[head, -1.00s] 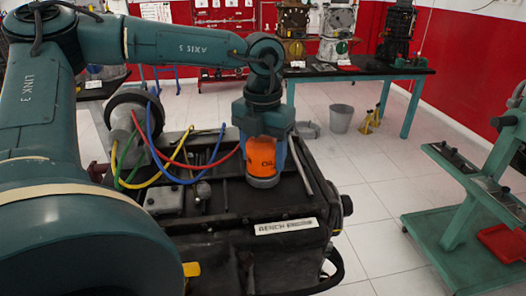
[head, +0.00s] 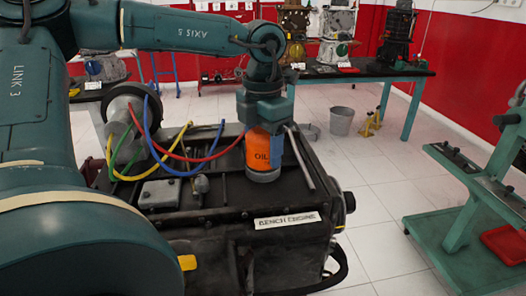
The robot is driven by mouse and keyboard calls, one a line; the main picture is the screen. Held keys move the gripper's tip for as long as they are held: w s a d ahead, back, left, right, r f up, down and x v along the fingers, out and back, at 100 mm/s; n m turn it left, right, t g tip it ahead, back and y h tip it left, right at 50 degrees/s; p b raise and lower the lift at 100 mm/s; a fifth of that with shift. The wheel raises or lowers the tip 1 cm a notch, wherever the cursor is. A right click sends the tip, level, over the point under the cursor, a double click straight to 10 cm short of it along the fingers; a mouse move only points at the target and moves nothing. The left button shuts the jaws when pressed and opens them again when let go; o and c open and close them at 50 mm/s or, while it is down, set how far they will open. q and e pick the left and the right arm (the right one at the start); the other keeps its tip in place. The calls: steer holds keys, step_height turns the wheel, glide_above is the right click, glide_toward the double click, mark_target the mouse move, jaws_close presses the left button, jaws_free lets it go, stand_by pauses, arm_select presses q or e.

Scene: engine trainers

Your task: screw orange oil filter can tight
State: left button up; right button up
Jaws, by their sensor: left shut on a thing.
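The orange oil filter can (head: 261,154), marked OIL, stands upright on a pale round base on top of the black bench engine (head: 240,205). My left gripper (head: 264,140) points down over the can with its fingers on either side, shut on it. The gripper body hides the can's top. I cannot see the thread or whether the can's lower edge is seated. My right gripper is not in view.
Red, yellow, blue and green hoses (head: 165,150) loop over the engine just left of the can. A metal rod (head: 300,158) lies right of it. A green cart (head: 470,215) stands at right, a grey bucket (head: 341,121) behind. Open tiled floor lies between.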

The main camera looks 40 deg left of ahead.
arm_select(q)
steer(key=m+b, duration=0.1)
steer(key=m, duration=0.2)
steer(key=shift+m, duration=0.4)
steer(key=m, duration=0.3)
steer(key=shift+m+b, duration=0.3)
steer(key=m, duration=0.3)
steer(key=shift+m, duration=0.4)
steer(key=m, duration=0.8)
steer(key=shift+p, duration=0.3)
steer(key=m, duration=0.4)
steer(key=shift+m, duration=0.3)
steer(key=m+p, duration=0.1)
steer(key=m, duration=0.2)
steer(key=shift+m, duration=2.3)
